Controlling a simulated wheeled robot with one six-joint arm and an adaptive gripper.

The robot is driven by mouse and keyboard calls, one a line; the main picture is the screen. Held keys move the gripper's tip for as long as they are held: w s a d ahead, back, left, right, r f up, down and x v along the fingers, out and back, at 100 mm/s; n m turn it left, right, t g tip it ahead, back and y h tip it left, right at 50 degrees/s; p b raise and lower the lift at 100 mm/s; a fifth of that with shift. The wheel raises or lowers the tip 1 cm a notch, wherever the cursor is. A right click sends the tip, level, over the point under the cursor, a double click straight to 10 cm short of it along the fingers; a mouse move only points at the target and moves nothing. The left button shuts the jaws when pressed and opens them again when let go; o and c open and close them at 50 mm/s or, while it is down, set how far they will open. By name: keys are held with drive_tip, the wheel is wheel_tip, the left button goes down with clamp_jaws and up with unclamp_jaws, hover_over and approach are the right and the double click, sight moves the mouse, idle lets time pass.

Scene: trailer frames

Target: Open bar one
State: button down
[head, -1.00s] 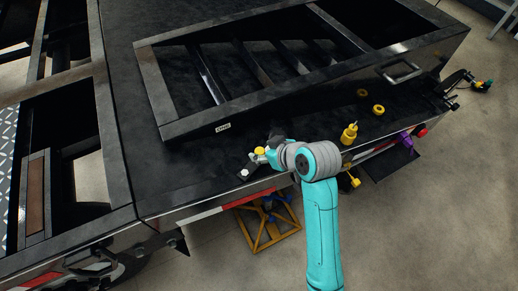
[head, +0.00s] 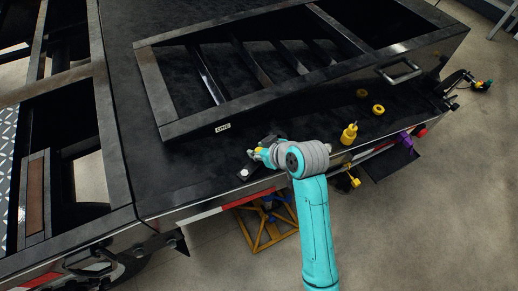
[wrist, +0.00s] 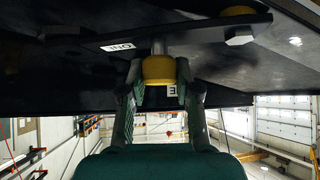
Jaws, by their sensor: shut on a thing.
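In the wrist view a yellow knob (wrist: 158,70) on a metal stem sits between the fingers of my gripper (wrist: 160,90), which is shut on it. Behind it a dark flat bar (wrist: 200,32) runs across, with a bolt head (wrist: 238,37) near its right part. A label reading ONE, upside down, (wrist: 118,46) is near the bar. In the head view my gripper (head: 264,153) is at the near edge of the dark trailer deck, beside the bar's bolt end (head: 245,172). The arm hides most of the bar and knob there.
A dark slatted ramp frame (head: 160,90) with a ONE label (head: 222,128) lies behind my gripper. A yellow knob piece (head: 349,134) and yellow rings (head: 378,109) are to the right. A yellow stand (head: 268,230) is below the deck edge.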

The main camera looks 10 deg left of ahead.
drive_tip(key=shift+s+d+m+t+h, duration=0.35)
drive_tip(key=shift+m+h, duration=0.15)
drive_tip(key=shift+m, duration=0.25)
drive_tip(key=shift+s+d+m+t+h, duration=0.35)
drive_tip(key=shift+m+h, duration=0.15)
drive_tip(key=shift+m, duration=0.3)
drive_tip(key=shift+s+d+m+t+h, duration=0.3)
drive_tip(key=shift+m+h, duration=0.2)
drive_tip(key=shift+m, duration=0.25)
drive_tip(key=c, duration=0.8)
unclamp_jaws()
drive_tip(key=v, duration=1.2)
drive_tip(key=shift+d+f, duration=0.1)
